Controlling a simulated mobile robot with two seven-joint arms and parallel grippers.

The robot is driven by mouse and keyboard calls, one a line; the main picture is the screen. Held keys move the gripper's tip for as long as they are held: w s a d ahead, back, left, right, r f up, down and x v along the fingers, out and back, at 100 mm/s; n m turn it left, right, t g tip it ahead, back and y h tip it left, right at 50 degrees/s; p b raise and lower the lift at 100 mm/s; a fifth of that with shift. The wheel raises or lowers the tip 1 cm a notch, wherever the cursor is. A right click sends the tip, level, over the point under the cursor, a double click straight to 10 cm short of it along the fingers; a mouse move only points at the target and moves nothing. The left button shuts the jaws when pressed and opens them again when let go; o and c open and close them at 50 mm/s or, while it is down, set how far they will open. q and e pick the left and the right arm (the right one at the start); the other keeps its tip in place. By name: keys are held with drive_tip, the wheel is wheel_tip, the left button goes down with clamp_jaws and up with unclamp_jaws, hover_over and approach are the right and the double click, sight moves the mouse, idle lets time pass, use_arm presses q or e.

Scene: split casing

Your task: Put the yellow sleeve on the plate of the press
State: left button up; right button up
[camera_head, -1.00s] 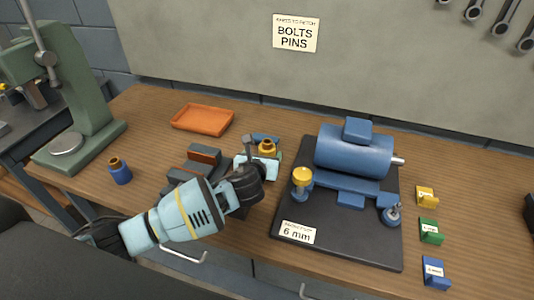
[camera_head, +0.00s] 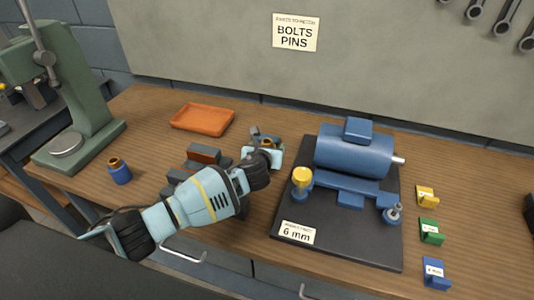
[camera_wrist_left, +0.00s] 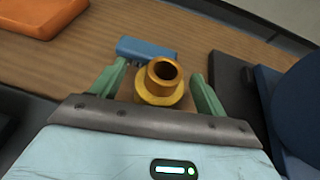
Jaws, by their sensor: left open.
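The yellow sleeve (camera_wrist_left: 158,92), with a bronze bore at its top, stands upright between the two green fingers of my left gripper (camera_wrist_left: 155,86) in the left wrist view. Gaps show on both sides, so the gripper is open and not holding it. In the head view only the sleeve's top (camera_head: 267,143) shows beyond my left gripper (camera_head: 266,148). The green press (camera_head: 82,85) stands at the far left, and its round grey plate (camera_head: 66,144) is empty. My right gripper is not in view.
A blue sleeve (camera_head: 119,173) stands near the press. An orange tray (camera_head: 202,119) lies behind my arm, beside dark blocks (camera_head: 203,155). A black board (camera_head: 340,248) with the blue motor casing (camera_head: 354,152) and a yellow-topped post (camera_head: 302,180) is close right of my gripper.

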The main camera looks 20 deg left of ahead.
use_arm(q)
drive_tip(key=shift+c, duration=0.4)
drive_tip(key=c, duration=1.4)
drive_tip(key=shift+r, duration=0.1)
clamp_jaws()
drive_tip(key=shift+w+r, duration=0.1)
wheel_tip(320, 180, up, 10)
